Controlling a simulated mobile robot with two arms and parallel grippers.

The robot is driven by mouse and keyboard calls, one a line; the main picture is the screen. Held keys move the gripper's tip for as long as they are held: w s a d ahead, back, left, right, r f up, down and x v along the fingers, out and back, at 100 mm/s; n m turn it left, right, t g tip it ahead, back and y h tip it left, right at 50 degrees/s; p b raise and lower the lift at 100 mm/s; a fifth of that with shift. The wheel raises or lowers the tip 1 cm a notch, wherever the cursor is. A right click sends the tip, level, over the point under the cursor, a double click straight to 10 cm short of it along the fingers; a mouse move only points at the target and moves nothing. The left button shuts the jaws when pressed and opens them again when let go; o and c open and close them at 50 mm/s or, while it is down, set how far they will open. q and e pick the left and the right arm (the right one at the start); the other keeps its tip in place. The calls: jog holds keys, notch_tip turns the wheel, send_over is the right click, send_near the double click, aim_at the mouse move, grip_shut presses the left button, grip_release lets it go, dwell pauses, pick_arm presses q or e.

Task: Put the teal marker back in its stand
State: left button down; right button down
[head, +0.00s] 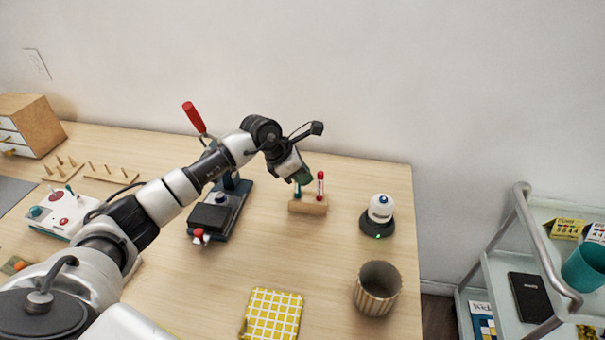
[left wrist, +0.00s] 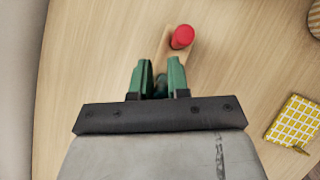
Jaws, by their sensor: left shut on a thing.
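The wooden marker stand (head: 308,207) is on the table, right of the middle. A red marker (head: 320,186) stands upright in its right part; its red top (left wrist: 182,37) shows in the left wrist view. My left gripper (head: 302,179) is above the stand's left part, shut on the teal marker (head: 297,190). The marker points down with its low end at the stand's left part; I cannot tell whether it is seated. In the left wrist view the green fingers (left wrist: 159,72) mostly hide the marker. My right gripper is out of view.
A white and black device (head: 380,215) stands right of the stand, with a ribbed cup (head: 377,289) in front. A yellow checked cloth (head: 272,314) lies near the front. A dark machine with a red handle (head: 195,117) is left, under my arm.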

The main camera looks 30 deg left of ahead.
pick_arm(q)
jog(key=c, duration=1)
grip_release()
jog(key=shift+r, duration=0.1)
jog(key=v, duration=0.7)
jog(key=shift+a+r+b, duration=0.1)
jog(key=shift+r+b, duration=0.05)
jog(key=shift+b, duration=0.2)
jog(key=shift+s, duration=0.15)
